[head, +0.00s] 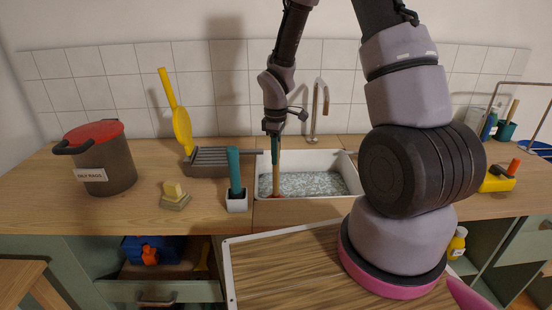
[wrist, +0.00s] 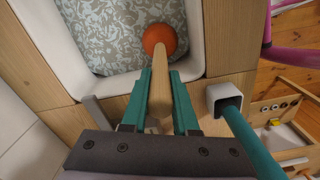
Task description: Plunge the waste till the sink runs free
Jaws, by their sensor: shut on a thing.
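My gripper (head: 275,146) hangs over the left front part of the sink. It is shut on the wooden handle (head: 276,178) of a plunger. In the wrist view the green fingers (wrist: 158,78) close on both sides of that handle, and the round orange cup (wrist: 160,38) shows beyond them. The white sink (head: 354,178) holds something grey-white and patterned (head: 315,184), also seen in the wrist view (wrist: 108,33). No waste hole shows.
A teal-handled tool (head: 234,165) stands in a white holder (head: 237,203) just left of the sink. A dark grey rack (head: 210,162), a yellow tool (head: 181,128) and a red-lidded bin (head: 105,165) stand further left. A tap (head: 317,105) rises behind the sink.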

